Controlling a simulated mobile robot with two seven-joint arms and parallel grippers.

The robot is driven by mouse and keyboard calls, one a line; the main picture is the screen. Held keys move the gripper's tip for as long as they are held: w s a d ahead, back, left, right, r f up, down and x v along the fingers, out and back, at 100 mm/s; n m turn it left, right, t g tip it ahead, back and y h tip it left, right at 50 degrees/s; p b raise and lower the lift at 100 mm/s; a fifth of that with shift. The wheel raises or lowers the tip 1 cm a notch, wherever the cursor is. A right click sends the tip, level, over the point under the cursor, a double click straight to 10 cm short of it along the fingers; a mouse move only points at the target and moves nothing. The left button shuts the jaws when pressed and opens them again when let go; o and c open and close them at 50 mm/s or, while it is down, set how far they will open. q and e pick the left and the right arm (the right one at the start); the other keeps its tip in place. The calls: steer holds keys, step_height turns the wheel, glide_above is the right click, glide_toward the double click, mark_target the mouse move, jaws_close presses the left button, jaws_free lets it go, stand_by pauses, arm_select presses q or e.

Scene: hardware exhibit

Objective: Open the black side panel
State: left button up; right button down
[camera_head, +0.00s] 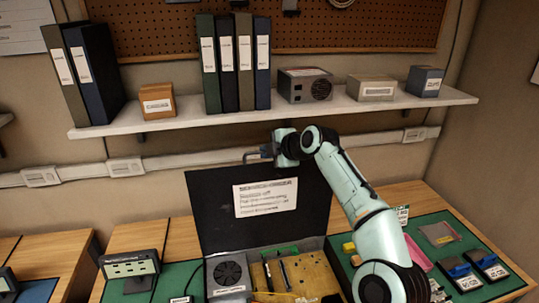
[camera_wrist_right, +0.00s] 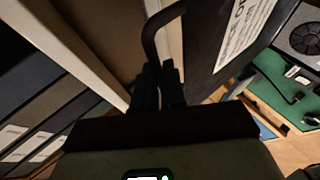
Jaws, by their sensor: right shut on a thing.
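The black side panel (camera_head: 215,200) stands raised, nearly upright, at the back of an open computer case (camera_head: 318,243), with a white printed label (camera_head: 265,197) on its face. My right gripper (camera_head: 258,155) is at the panel's top edge, shut on a thin dark bent handle. In the right wrist view, the handle (camera_wrist_right: 152,40) curves up from between the closed fingers (camera_wrist_right: 159,88), with the panel (camera_wrist_right: 210,55) to its right. The case's inside shows a fan unit (camera_head: 228,274) and a tan board (camera_head: 310,270). My left gripper is not in view.
A wall shelf (camera_head: 200,119) with binders and boxes hangs just above the gripper. A pale wall conduit (camera_head: 190,158) runs behind it. Green mats (camera_head: 460,240) with parts lie right of the case, and a small stand (camera_head: 130,266) is left.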

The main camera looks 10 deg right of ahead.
steer(key=shift+w+f, duration=0.15)
steer(key=shift+f, duration=0.6)
steer(key=c, duration=1.2)
jaws_free()
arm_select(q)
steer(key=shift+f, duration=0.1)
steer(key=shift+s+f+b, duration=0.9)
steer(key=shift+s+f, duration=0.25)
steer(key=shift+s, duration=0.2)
arm_select(e)
steer(key=v, duration=1.4)
steer(key=shift+w+r, duration=0.25)
steer(key=shift+r, duration=0.15)
